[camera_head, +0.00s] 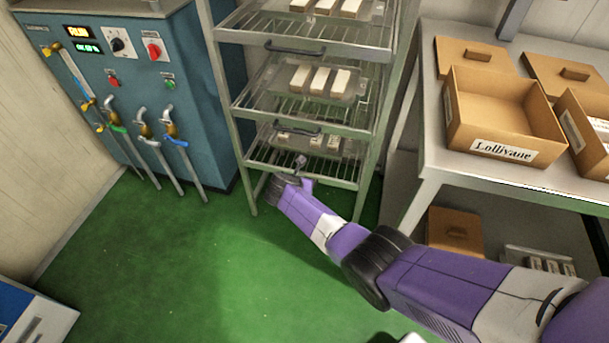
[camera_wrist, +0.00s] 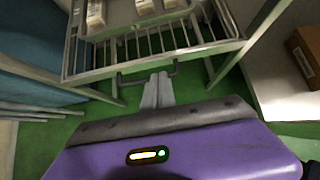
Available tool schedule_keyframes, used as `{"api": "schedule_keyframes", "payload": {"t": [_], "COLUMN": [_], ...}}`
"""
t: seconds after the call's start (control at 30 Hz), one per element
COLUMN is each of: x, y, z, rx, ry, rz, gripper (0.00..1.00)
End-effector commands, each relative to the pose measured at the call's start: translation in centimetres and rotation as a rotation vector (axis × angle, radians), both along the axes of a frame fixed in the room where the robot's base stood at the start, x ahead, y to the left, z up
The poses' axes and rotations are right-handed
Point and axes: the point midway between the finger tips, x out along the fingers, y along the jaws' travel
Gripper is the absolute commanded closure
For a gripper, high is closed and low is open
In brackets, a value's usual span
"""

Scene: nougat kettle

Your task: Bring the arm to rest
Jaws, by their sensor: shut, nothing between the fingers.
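My arm, purple with grey and black joints, reaches from the lower right of the head view toward the metal rack (camera_head: 248,101). My gripper (camera_head: 300,160) is at the front of the rack's lowest visible shelf. In the wrist view my gripper (camera_wrist: 158,86) has its two fingers together with nothing between them. The fingertips are close to a dark tray handle (camera_wrist: 146,75); I cannot tell whether they touch it. Beyond the handle is a wire shelf with a tray of pale bars (camera_wrist: 145,6).
The rack holds trays of pale bars (camera_head: 321,79) on several levels. A blue machine (camera_head: 200,75) with pipes and valves stands left. A steel table (camera_head: 432,165) with an open box labelled Lollivane (camera_head: 503,107) stands right. Green floor (camera_head: 200,260) is clear in front.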

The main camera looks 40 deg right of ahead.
Motion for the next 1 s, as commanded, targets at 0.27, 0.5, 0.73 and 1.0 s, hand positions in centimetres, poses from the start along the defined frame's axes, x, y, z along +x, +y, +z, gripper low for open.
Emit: {"api": "schedule_keyframes", "payload": {"t": [0.27, 0.5, 0.73, 1.0], "x": [-0.1, 0.2, 5.5, 4.9], "y": [0.5, 0.7, 3.7, 11.1], "z": [0.5, 0.5, 4.6, 7.7], "rx": [0.000, 0.038, 0.293, 0.784], "ry": [0.001, -0.056, -0.404, -0.785], "rz": [0.001, -0.043, -0.165, -0.332], "gripper": [1.00, 1.00, 1.00, 1.00]}}
